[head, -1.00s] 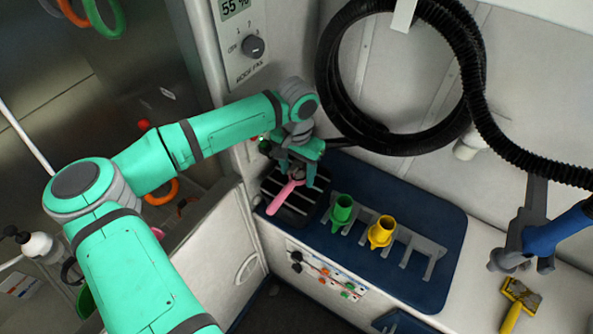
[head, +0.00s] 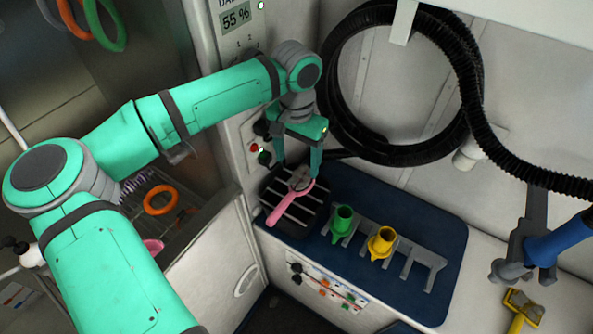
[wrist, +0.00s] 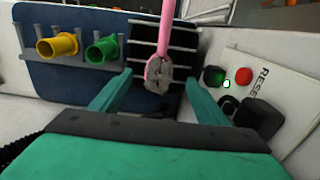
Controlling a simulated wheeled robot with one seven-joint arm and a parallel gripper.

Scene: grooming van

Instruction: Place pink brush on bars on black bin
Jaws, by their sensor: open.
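The pink brush (head: 281,207) lies across the bars (head: 301,211) of the black bin (head: 270,189), its handle toward the lower left and its grey head (head: 299,179) toward the upper right. In the wrist view the brush (wrist: 167,22) points away from me, with its grey head (wrist: 158,74) nearest. My gripper (head: 298,170) is open above the bin, its fingers on either side of the brush head and apart from it. In the wrist view my gripper (wrist: 156,84) also shows wide open, holding nothing.
A green nozzle (head: 342,219) and a yellow nozzle (head: 381,242) stand in a grey rack (head: 420,257) on the blue mat (head: 375,191), right of the bin. A control panel with buttons (wrist: 243,76) is close beside my gripper. A coiled black hose (head: 325,80) hangs behind.

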